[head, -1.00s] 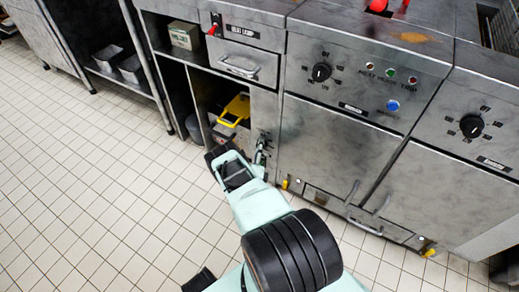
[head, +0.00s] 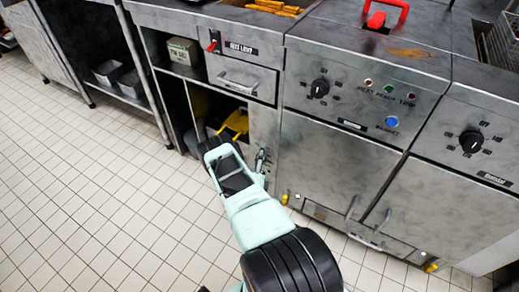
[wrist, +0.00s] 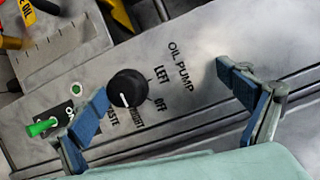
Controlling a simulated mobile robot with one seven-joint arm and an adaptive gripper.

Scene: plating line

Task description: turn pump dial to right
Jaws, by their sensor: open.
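The pump dial (wrist: 127,88) is a round black knob with a white mark on a grey metal panel, under the words OIL PUMP. LEFT, OFF, RIGHT and WASTE are printed around it. Its white mark points down in the wrist view, near RIGHT and WASTE; I cannot tell exactly which. My gripper (wrist: 163,80) is open, its blue-padded fingers wide apart. The left fingertip is close beside the dial; the right one is well clear of it. In the head view my gripper (head: 261,161) is low at the narrow panel beside the open cabinet; the dial is hidden there.
A green toggle lever (wrist: 42,127) and a small green light (wrist: 77,88) are near the left finger. A yellow-handled object (head: 235,122) sits in the open cabinet left of the panel. A cabinet door (head: 330,165) is to the right. The tiled floor (head: 100,210) at left is clear.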

